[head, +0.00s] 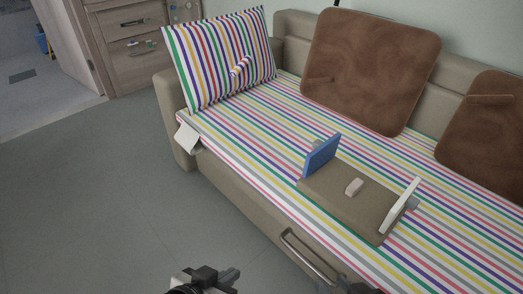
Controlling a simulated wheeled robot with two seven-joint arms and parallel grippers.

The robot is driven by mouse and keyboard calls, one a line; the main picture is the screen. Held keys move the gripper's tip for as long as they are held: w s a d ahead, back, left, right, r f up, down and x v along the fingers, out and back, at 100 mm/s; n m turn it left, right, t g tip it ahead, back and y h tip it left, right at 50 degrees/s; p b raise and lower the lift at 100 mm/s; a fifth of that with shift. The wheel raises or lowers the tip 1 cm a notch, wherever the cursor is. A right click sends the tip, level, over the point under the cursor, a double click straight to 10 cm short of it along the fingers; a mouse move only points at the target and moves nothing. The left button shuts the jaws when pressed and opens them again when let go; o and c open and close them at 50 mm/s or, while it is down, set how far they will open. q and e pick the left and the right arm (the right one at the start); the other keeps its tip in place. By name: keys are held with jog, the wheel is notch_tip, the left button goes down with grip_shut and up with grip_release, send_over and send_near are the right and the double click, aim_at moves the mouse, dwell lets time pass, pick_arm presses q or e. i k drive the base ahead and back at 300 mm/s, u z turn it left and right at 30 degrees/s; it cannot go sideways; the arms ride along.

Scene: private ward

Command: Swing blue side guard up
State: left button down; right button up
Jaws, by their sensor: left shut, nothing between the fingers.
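The blue side guard (321,157) is a flat blue panel at the left end of a brown board (340,205) on the striped bed. It stands raised from the board, leaning slightly. A white side guard (401,205) stands at the board's right end, also raised and leaning outward. A small pale block (354,187) lies on the board between them. My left gripper (226,276) is at the bottom edge, over the floor in front of the bed, shut and empty, well apart from the blue guard. A dark part of my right gripper (352,286) just shows at the bottom edge; its fingers cannot be made out.
A metal handle (308,256) sticks out from the bed's front. A striped pillow (220,62) and brown cushions (370,68) lie on the bed. A white piece (187,138) hangs at the left front edge. The grey floor (110,190) at left is clear.

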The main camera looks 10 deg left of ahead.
aim_at(323, 152)
jog(key=u, duration=0.15)
jog(key=k, duration=0.75)
jog(key=z, duration=1.3)
jog(key=i, duration=1)
